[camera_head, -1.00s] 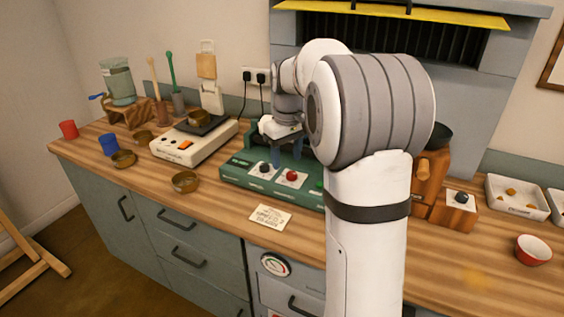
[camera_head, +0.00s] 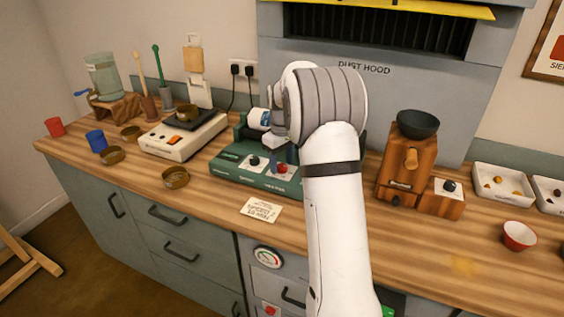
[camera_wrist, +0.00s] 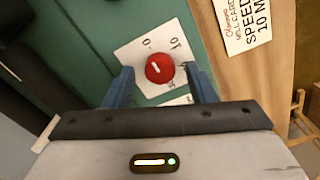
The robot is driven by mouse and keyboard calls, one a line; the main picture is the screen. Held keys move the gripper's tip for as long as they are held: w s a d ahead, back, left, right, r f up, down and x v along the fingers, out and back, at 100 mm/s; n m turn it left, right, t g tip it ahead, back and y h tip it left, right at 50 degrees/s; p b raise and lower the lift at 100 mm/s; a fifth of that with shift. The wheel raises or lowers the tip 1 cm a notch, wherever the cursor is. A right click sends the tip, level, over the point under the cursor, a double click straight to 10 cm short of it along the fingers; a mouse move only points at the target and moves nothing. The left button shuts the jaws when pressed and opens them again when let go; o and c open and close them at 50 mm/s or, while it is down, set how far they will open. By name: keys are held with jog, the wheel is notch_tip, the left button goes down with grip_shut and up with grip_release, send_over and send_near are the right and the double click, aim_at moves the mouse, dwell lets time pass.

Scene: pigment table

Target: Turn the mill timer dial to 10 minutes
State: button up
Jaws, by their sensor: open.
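The mill timer dial is a red knob (camera_wrist: 159,68) with a white pointer mark, on a white scale plate (camera_wrist: 135,54) of the green mill (camera_wrist: 95,25). In the wrist view the pointer leans toward the upper left, and "0" and "10" are printed on the plate. In the head view the red knob (camera_head: 281,168) sits on the green mill's front (camera_head: 228,170). My gripper (camera_wrist: 160,82) is open, with its blue fingers on either side of the knob. I cannot tell whether they touch it. The arm hides part of the mill in the head view.
A dark knob (camera_head: 254,161) sits left of the red one. A note card (camera_head: 261,209) lies in front of the mill, its text partly readable in the wrist view (camera_wrist: 245,25). A cream hotplate-like device (camera_head: 180,143) stands left; a wooden grinder (camera_head: 398,175) stands right.

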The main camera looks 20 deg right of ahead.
jog(key=shift+f, duration=0.25)
jog(key=c, duration=1)
jog(key=shift+o, duration=0.2)
jog(key=shift+m, duration=0.3)
jog(key=m+p, duration=0.1)
jog(key=m, duration=0.4)
jog(key=shift+r, duration=0.1)
jog(key=m, duration=0.6)
jog(key=shift+p, duration=0.3)
jog(key=shift+m, duration=0.3)
